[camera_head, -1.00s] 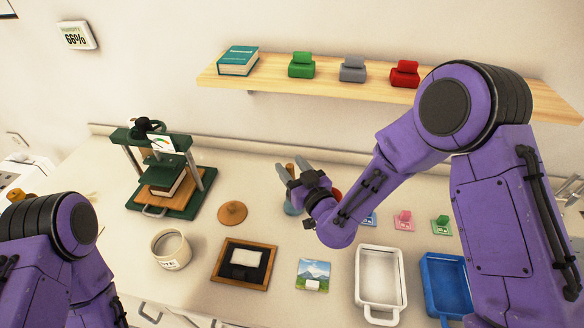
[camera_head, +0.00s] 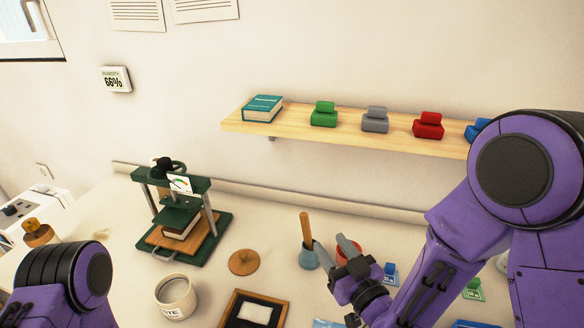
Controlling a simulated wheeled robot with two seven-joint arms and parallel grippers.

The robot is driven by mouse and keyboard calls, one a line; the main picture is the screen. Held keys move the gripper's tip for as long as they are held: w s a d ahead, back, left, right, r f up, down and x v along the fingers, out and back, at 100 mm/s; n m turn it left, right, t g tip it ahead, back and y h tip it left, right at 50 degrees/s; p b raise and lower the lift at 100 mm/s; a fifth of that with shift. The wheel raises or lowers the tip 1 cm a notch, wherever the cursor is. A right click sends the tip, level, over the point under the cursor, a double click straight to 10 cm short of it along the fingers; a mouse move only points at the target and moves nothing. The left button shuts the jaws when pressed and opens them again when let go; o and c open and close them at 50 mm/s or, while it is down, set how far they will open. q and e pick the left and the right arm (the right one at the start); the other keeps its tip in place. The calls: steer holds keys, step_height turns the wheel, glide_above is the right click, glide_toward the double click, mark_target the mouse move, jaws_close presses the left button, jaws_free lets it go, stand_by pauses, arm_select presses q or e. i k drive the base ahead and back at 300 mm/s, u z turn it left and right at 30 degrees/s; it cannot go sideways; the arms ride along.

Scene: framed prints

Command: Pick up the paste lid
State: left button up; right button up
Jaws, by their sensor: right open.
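The paste lid, a round brown wooden disc with a small knob (camera_head: 243,262), lies flat on the counter, right of the green press and behind the paste pot. The paste pot (camera_head: 176,297) is an open cream jar with partly visible lettering. My right gripper (camera_head: 333,249) is open and empty, above the counter to the right of the lid and close to a blue-grey pot with a wooden handle (camera_head: 307,250). I cannot tell whether it touches that pot. My left arm shows at the lower left, but its gripper is out of view.
A green press (camera_head: 181,215) holding a book stands left of the lid. A dark wooden frame (camera_head: 254,312) lies in front. A red pot (camera_head: 349,250) is partly hidden behind my right gripper. A wooden shelf (camera_head: 295,131) holds a book and coloured blocks.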

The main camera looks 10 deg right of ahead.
mark_target(246, 262)
steer(key=k, duration=1)
